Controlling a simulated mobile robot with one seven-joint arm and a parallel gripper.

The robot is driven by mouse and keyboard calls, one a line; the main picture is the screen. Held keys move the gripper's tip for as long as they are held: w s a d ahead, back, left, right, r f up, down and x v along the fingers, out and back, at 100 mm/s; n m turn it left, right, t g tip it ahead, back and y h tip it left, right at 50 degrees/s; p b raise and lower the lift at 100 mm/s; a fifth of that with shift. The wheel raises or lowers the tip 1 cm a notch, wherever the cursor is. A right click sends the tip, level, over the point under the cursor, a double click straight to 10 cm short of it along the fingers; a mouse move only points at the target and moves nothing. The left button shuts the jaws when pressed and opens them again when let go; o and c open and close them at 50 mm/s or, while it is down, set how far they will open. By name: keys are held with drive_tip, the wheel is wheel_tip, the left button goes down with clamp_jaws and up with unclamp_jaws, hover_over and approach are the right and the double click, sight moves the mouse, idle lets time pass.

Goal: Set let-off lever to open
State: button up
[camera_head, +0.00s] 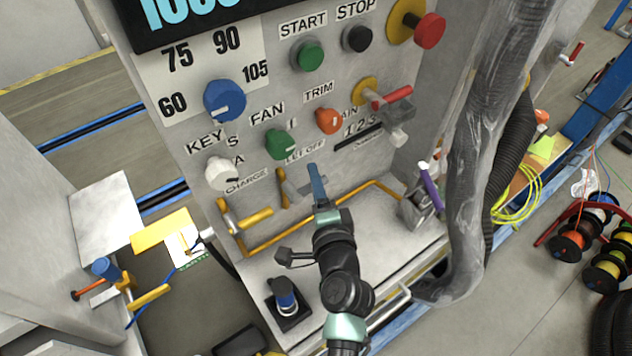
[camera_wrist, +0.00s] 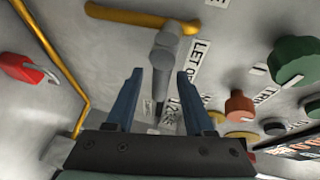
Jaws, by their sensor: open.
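The let-off lever (camera_head: 291,187) is a grey handle on the grey panel, below the "LET OFF" label (camera_head: 304,152). In the wrist view, the lever (camera_wrist: 165,58) has a rounded grey head and a thinner shaft that runs down between my fingers. My gripper (camera_head: 313,172) is open at the panel, just right of the lever in the head view. In the wrist view, my gripper (camera_wrist: 160,73) has one blue finger on each side of the lever, with gaps showing. The lever's far end is partly hidden by my gripper.
Above are a green fan knob (camera_head: 282,144), an orange trim knob (camera_head: 328,121) and a red-handled lever (camera_head: 392,98). A yellow pipe (camera_head: 300,226) runs along the panel's base. A thick grey hose (camera_head: 478,150) hangs on the right.

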clamp_jaws()
idle(1.4)
